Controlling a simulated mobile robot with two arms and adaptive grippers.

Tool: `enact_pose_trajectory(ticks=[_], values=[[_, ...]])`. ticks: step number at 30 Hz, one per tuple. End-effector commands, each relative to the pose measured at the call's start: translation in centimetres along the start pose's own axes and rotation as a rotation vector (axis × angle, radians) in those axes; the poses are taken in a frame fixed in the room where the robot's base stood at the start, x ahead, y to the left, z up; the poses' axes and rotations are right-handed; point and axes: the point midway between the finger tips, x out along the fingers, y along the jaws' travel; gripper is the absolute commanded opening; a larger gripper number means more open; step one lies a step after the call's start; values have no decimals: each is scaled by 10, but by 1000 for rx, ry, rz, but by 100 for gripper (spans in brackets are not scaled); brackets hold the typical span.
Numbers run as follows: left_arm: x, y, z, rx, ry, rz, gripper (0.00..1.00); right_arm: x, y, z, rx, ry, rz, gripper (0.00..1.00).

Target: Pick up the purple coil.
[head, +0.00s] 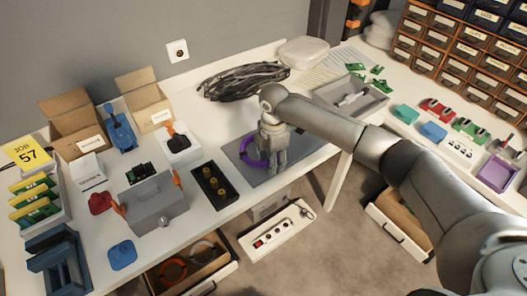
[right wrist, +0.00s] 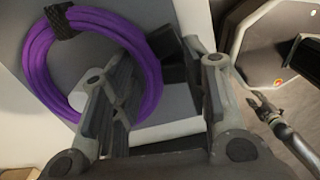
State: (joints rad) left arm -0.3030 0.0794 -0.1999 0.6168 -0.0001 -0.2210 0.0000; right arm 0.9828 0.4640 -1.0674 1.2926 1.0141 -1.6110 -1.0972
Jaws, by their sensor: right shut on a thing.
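The purple coil (head: 246,153) shows at the left side of my right gripper (head: 274,168) in the head view, over a dark grey mat (head: 268,176) on the white table. In the right wrist view the purple coil (right wrist: 37,70) is a thick ring with a black tie at its top, and its right side runs close by the left finger. My right gripper (right wrist: 172,80) is shut on the coil; the exact contact is partly hidden by the fingers. I cannot tell whether the coil is clear of the mat.
A black tray with yellow pieces (head: 210,178) and a grey toolbox (head: 152,204) stand left of the mat. A black cable bundle (head: 240,80) lies behind. A grey tray (head: 372,105) is to the right. The table's front edge is close by.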

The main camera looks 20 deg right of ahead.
Motion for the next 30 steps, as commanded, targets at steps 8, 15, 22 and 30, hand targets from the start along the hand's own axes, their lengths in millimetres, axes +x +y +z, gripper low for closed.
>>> enact_pose_trajectory(ticks=[8, 15, 22, 30], values=[[1, -1, -6, 0, 10, -1, 40, -6, 1, 0, 0, 0, 2, 14], [3, -1, -6, 0, 10, -1, 40, -37, -4, -1, -2, 0, 2, 14], [1, -1, -6, 0, 10, -1, 40, -80, -39, -7, -3, 1, 6, 14], [2, -1, -5, 0, 9, -1, 40, -109, -91, -17, -3, 0, 2, 14]])
